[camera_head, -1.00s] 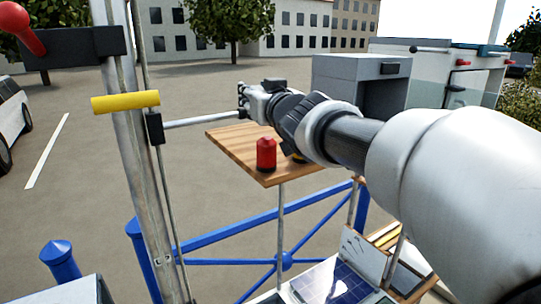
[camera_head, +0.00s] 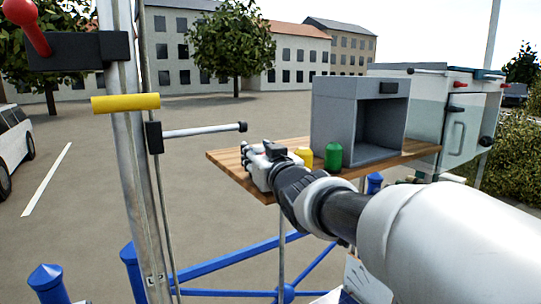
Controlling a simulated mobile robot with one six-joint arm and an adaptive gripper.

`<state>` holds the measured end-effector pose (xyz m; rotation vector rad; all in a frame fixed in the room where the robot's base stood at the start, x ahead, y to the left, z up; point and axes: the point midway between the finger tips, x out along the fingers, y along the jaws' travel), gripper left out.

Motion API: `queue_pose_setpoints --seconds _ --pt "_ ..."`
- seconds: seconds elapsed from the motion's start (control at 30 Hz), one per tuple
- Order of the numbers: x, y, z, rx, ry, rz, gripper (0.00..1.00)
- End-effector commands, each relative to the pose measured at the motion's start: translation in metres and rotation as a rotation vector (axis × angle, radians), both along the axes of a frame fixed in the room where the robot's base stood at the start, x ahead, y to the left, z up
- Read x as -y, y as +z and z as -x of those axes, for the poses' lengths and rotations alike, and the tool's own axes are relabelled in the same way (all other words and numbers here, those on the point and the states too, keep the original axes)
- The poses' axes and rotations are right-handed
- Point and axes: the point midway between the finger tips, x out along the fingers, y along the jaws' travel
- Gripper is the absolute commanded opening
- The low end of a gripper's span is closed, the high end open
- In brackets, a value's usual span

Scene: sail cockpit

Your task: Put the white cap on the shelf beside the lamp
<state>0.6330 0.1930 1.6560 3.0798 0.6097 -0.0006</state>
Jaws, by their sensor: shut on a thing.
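My gripper (camera_head: 256,166) is over the left part of the wooden shelf (camera_head: 228,162), low and close to its surface. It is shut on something. A whitish shape shows at the jaws and looks like the white cap, but its outline blends with the pale gripper parts. I cannot tell whether it touches the board. No thing in view is clearly a lamp. A yellow container (camera_head: 304,157) and a green container (camera_head: 334,155) stand on the shelf to the right of my gripper. My wrist partly covers the yellow one.
A grey open-fronted box (camera_head: 338,113) stands on the shelf behind the containers. A metal post with a yellow handle (camera_head: 125,102) and a horizontal rod (camera_head: 205,130) are at the left. Blue railing (camera_head: 225,258) runs below the shelf. Bare board shows at the shelf's left end.

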Motion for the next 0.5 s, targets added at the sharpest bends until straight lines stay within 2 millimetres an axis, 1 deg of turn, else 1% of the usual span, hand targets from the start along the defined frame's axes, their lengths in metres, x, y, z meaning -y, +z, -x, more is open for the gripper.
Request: queue_pose_setpoints --seconds 0.1,0.13,0.4,0.5 --pt "-0.0001 -0.0049 0.0000 0.000 0.000 0.000 0.10" --pt "0.0000 -0.0041 -0.0001 -0.001 0.000 0.000 0.36" --pt "0.0000 -0.0034 -0.0001 -0.001 0.000 0.000 0.54" --pt "0.0000 -0.0033 -0.0001 -0.001 0.000 0.000 0.54"
